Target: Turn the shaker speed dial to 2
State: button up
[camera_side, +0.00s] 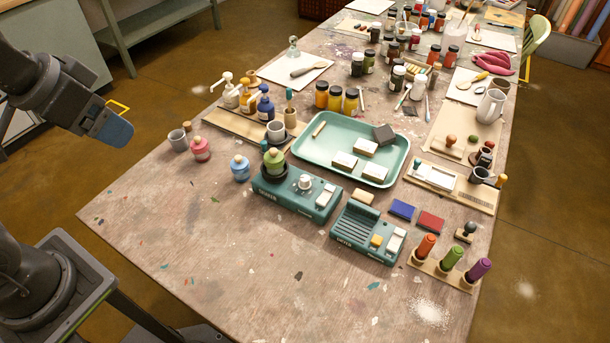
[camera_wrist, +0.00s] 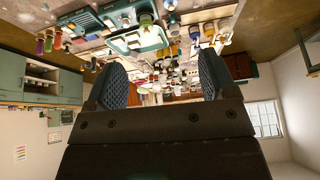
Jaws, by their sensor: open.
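The shaker (camera_side: 290,188) is a teal box near the middle front of the table in the side view. A pale round dial (camera_side: 305,182) sits on its top, with a light switch to the right of it. The dial's setting is too small to read. A green jar (camera_side: 274,161) stands in the dark holder on the shaker's left part. My gripper (camera_side: 125,120) is at the upper left, off the table's left edge and far from the shaker. In the wrist view my gripper (camera_wrist: 160,85) shows two spread, textured fingers with nothing between them. The wrist picture is upside down.
A second teal device (camera_side: 368,232) stands right of the shaker. A green tray (camera_side: 335,137) with pale blocks lies behind. Three coloured sticks in a wooden stand (camera_side: 440,268) are at right. The front left tabletop is mostly clear.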

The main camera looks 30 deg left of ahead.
jog(key=w+d+m, duration=0.1)
jog(key=w, duration=0.2)
jog(key=w+d+r+m+g, duration=0.1)
jog(key=w, duration=0.1)
jog(key=w+m, duration=0.1)
jog(key=w, duration=0.2)
jog(key=shift+w+d+r+g, duration=0.15)
jog(key=shift+w+d+g, duration=0.15)
jog(key=shift+d, duration=0.1)
jog(key=c, duration=0.4)
jog(key=m+g, duration=0.4)
jog(key=m, duration=0.6)
send_over(305, 178)
notch_tip(305, 178, down, 18)
jog(key=shift+c, duration=0.2)
notch_tip(305, 178, down, 13)
jog(key=shift+r, duration=0.15)
jog(key=shift+c, duration=0.2)
jog(key=c, duration=0.9)
